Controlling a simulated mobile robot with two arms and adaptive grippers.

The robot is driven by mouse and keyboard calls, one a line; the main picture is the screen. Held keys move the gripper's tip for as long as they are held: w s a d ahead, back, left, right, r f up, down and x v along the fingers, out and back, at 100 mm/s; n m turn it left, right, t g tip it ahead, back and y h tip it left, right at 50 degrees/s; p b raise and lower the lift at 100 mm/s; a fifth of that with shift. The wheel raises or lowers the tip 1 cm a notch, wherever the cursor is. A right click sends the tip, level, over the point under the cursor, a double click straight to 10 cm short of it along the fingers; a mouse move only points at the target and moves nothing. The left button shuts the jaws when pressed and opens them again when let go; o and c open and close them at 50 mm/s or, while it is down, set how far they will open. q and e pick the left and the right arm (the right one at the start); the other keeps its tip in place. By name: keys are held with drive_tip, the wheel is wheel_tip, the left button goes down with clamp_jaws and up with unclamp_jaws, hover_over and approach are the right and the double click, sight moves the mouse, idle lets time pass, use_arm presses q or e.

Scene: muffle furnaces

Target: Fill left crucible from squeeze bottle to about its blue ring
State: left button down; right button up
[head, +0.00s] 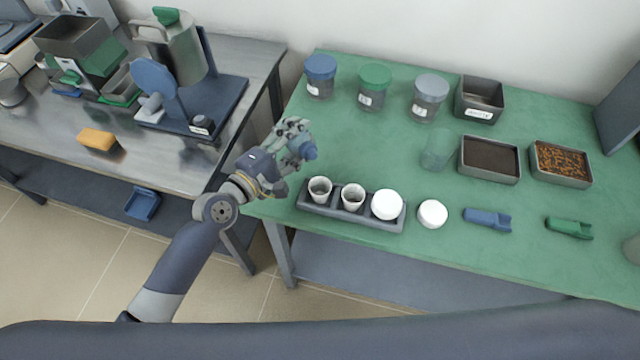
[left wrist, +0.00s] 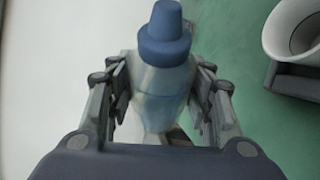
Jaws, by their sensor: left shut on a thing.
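My left gripper (head: 293,140) is shut on a squeeze bottle with a blue cap (head: 308,151). In the left wrist view the fingers (left wrist: 160,105) press both sides of its pale translucent body (left wrist: 160,85), and the blue nozzle points up the picture. The left crucible (head: 319,186) is a small white open cup at the left end of a dark grey rack (head: 330,212). The bottle is above and left of it, apart from it. A white cup edge also shows in the left wrist view (left wrist: 284,28). I cannot make out its blue ring or fill. My right gripper is not in view.
A second open crucible (head: 353,196) and a white round piece (head: 387,204) share the rack; another white disc (head: 432,214) lies beside it. Lidded jars (head: 374,86), trays (head: 489,160) and a translucent cup (head: 437,150) stand behind. The green table (head: 345,125) is clear behind the rack.

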use_arm(q)
drive_tip(key=shift+f+b, duration=0.1)
drive_tip(key=shift+b, duration=0.35)
drive_tip(key=shift+m, duration=0.3)
idle(0.4)
drive_tip(key=shift+f+t+b, duration=0.1)
drive_tip(key=shift+t+b, duration=0.2)
drive_tip(key=shift+b, duration=0.2)
idle(1.0)
drive_tip(key=r+n+p, duration=0.1)
drive_tip(key=p, duration=0.2)
drive_tip(key=shift+r+p, duration=0.1)
drive_tip(key=shift+p, duration=0.2)
drive_tip(key=shift+s+f, duration=0.1)
drive_tip(key=shift+f, duration=0.1)
